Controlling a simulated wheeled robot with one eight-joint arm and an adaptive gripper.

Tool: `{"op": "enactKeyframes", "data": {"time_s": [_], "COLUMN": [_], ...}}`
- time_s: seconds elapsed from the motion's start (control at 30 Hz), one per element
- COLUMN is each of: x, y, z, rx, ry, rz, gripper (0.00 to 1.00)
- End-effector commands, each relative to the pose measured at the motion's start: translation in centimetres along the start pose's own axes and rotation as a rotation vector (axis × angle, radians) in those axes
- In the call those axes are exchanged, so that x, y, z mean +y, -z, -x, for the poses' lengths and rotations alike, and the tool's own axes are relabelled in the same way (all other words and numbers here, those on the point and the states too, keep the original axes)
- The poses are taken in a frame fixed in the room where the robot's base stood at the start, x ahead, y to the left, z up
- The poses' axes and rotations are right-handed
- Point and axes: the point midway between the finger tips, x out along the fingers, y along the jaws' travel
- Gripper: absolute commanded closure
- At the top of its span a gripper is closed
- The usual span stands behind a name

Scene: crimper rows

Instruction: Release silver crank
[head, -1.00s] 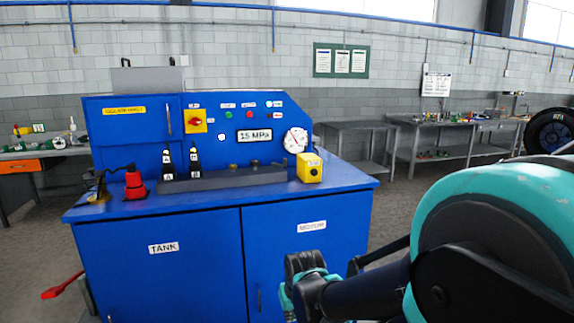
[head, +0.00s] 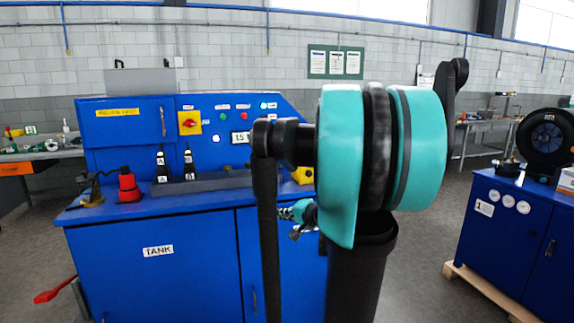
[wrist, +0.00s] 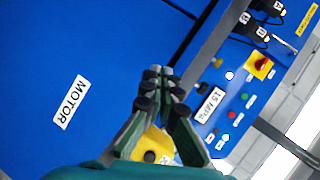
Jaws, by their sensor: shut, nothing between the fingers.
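My gripper (wrist: 158,73) is shut and empty in the wrist view, its fingertips close together in front of the blue bench. In the head view my gripper (head: 299,216) is small and partly hidden behind my arm. I cannot make out a silver crank in either view. The blue hydraulic bench (head: 105,240) stands ahead, with a red-and-yellow switch (head: 189,122) on its panel. A yellow box (wrist: 150,145) shows behind the fingers in the wrist view and is partly covered by them. Its edge also shows in the head view, past my arm.
A second blue cabinet (head: 510,235) with a black wheel (head: 546,143) stands at the right on a pallet. A red handle (head: 54,290) sticks out low at the left.

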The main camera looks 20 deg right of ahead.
Motion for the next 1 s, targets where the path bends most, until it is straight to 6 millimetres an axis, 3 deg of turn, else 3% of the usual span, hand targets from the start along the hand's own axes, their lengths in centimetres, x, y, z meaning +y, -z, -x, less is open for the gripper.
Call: {"op": "enactKeyframes", "data": {"time_s": [0.03, 0.2, 0.3, 0.4, 0.53, 0.83, 1.0], "x": [-0.8, -3.1, -3.7, -4.0, -4.2, -4.2, -4.5], "y": [2.9, 10.3, 13.4, 15.2, 16.1, 16.0, 16.3], "z": [0.4, 2.2, 3.3, 4.0, 4.4, 4.4, 3.4], "rx": [0.050, 0.183, 0.237, 0.267, 0.283, 0.282, 0.279], "ry": [0.048, 0.200, 0.261, 0.299, 0.318, 0.318, 0.318], "rz": [-0.055, -0.208, -0.268, -0.303, -0.321, -0.321, -0.320], "gripper": [1.00, 1.00, 1.00, 1.00, 1.00, 1.00, 1.00]}}
